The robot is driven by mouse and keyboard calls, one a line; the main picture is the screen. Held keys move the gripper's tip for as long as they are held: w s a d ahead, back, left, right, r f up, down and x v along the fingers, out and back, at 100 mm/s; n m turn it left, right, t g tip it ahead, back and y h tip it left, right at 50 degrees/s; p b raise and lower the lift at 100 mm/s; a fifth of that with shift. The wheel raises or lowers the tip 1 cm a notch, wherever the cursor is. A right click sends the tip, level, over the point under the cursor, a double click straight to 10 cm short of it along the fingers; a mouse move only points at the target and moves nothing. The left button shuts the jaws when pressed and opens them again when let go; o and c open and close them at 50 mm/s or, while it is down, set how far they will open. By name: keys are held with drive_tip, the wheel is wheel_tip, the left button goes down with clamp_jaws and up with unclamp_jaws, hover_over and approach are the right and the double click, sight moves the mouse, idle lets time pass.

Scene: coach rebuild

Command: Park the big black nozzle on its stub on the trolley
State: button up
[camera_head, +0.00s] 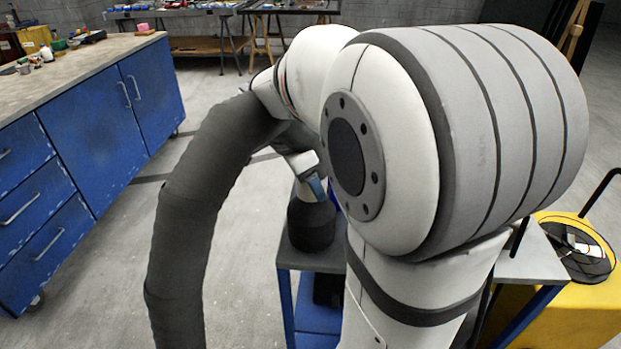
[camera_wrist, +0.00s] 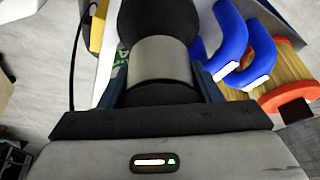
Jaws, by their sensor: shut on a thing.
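The big black nozzle (camera_head: 311,226) shows in the head view as a dark, rounded, flared body over the near left corner of the trolley (camera_head: 283,259). I cannot tell whether it touches the trolley top. My gripper (camera_head: 316,188) is above it, pointing down, with a blue finger showing. In the wrist view my gripper (camera_wrist: 160,75) is shut on the nozzle's grey collar (camera_wrist: 160,58), a finger at each side. The nozzle's black body (camera_wrist: 158,18) extends beyond the fingers. The stub is not visible. My arm hides much of the trolley in the head view.
Blue curved handles (camera_wrist: 228,35) and a wooden spool with orange ends (camera_wrist: 283,80) lie close right of the nozzle. A thick dark tube (camera_head: 190,215) arches at left. A blue workbench (camera_head: 95,130) stands further left; a yellow case (camera_head: 570,310) is at right.

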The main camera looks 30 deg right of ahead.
sight(297, 204)
drive_tip(key=shift+f+b, duration=0.8)
drive_tip(key=shift+f, duration=0.15)
drive_tip(key=o, duration=1.9)
drive_tip(key=p+v, duration=0.4)
drive_tip(key=v, duration=0.4)
drive_tip(key=shift+p, duration=0.3)
